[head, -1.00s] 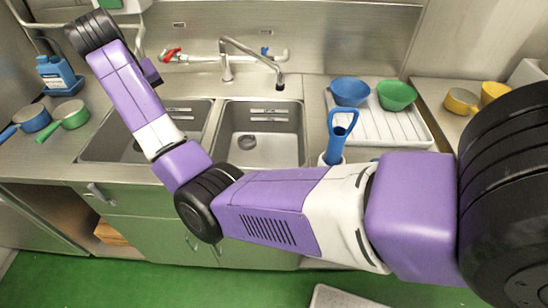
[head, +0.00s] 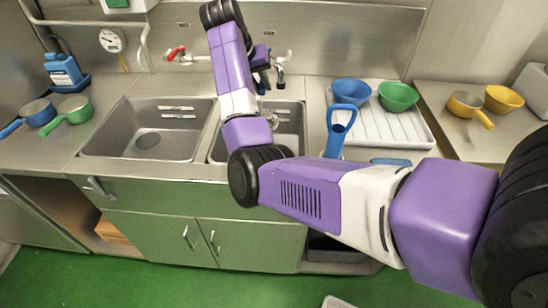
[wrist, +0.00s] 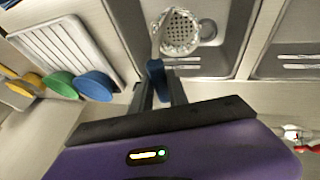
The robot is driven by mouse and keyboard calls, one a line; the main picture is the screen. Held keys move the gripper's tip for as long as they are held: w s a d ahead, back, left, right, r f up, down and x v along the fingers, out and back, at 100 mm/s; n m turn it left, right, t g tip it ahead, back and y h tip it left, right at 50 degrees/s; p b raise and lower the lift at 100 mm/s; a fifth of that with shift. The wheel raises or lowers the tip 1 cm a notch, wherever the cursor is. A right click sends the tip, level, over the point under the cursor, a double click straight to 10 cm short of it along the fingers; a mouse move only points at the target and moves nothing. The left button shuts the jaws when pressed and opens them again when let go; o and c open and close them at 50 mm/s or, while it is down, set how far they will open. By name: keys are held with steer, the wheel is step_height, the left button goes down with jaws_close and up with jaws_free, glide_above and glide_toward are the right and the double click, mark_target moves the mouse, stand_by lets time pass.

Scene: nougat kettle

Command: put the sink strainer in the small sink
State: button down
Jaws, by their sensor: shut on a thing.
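The sink strainer (wrist: 178,32) is a pale perforated cup with a wire loop and a blue handle. My gripper (wrist: 157,78) is shut on the blue handle in the wrist view. The strainer hangs over the small sink (head: 291,132), the right-hand basin, which also shows behind the strainer in the wrist view (wrist: 226,50). How far it is above the bottom, I cannot tell. In the head view my arm covers much of the small sink, including its drain.
The large sink (head: 110,132) lies left of the small one and is empty. The faucet (head: 281,80) stands behind the basins. A blue-handled tool (head: 340,125) and a drainboard (head: 385,125) with blue (head: 351,92) and green bowls (head: 398,96) stand to the right.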

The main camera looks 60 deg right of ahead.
steer(key=shift+f+b, duration=0.2)
steer(key=shift+b, duration=0.2)
steer(key=shift+f, duration=0.35)
steer(key=p, duration=0.1)
glide_toward(272, 122)
step_height(272, 122, down, 5)
steer(key=shift+w+a+f, duration=0.1)
steer(key=shift+w+f, duration=0.1)
steer(key=shift+f, duration=0.05)
steer(key=d, duration=0.1)
steer(key=d+p, duration=0.1)
steer(key=s+d+f, duration=0.1)
steer(key=d, duration=0.1)
steer(key=shift+p, duration=0.35)
steer(key=shift+f, duration=0.2)
steer(key=shift+f, duration=0.2)
steer(key=c, duration=1.3)
jaws_free()
